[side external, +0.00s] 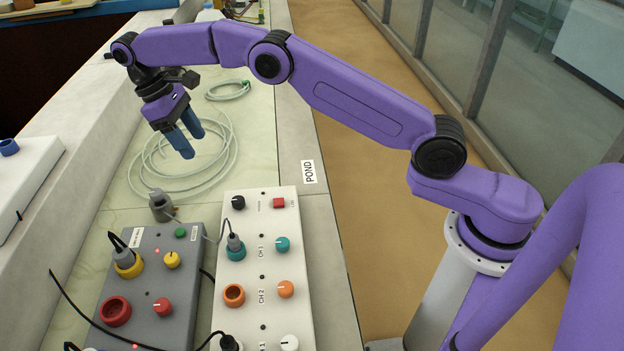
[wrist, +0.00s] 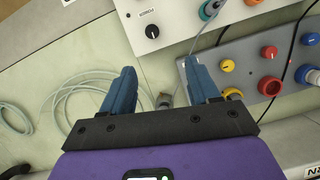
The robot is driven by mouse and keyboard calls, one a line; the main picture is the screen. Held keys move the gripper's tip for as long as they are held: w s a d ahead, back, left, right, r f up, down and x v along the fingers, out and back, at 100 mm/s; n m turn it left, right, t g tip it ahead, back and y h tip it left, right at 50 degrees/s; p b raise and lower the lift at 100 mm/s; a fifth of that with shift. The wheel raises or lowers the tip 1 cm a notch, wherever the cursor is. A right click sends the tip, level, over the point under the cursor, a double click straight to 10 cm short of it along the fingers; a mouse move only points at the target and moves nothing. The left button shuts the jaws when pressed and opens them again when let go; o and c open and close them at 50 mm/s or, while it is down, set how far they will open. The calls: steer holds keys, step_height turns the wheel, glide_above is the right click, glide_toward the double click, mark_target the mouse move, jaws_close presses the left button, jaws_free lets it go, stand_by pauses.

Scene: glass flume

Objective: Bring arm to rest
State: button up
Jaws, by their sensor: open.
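My gripper (side external: 194,146) has blue fingers and hangs from the purple arm, pointing down above the pale green bench floor. In the wrist view its two fingers (wrist: 160,68) stand apart with nothing held between them. Below the gripper lies a loose coil of pale hose (side external: 160,172), which also shows in the wrist view (wrist: 82,104). A small grey plug (side external: 161,206) stands near the grey box, and in the wrist view it shows between the fingers (wrist: 164,101). The arm reaches out over the bench, clear of the boxes.
A grey control box (side external: 150,285) and a white control box (side external: 262,262) with knobs, sockets and cables stand at the front. A white box (side external: 25,180) is at the left. A smaller hose coil (side external: 228,90) lies farther back. Glass panels (side external: 520,80) line the right.

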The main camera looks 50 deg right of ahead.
steer(key=s+d+r+n+t+y, duration=0.1)
steer(key=s+r+n, duration=0.15)
steer(key=s, duration=0.65)
steer(key=s+r+n+t, duration=0.1)
steer(key=s+r, duration=0.3)
steer(key=s, duration=0.6)
steer(key=s+d+f+n+y, duration=0.1)
steer(key=s+d+f, duration=0.1)
steer(key=s+d, duration=0.5)
steer(key=s+d+f+n+t, duration=0.1)
steer(key=s+d, duration=0.6)
steer(key=s, duration=0.7)
steer(key=shift+s+f+y, duration=0.3)
steer(key=shift+f+y, duration=0.1)
steer(key=shift+f, duration=0.2)
steer(key=shift+a, duration=0.1)
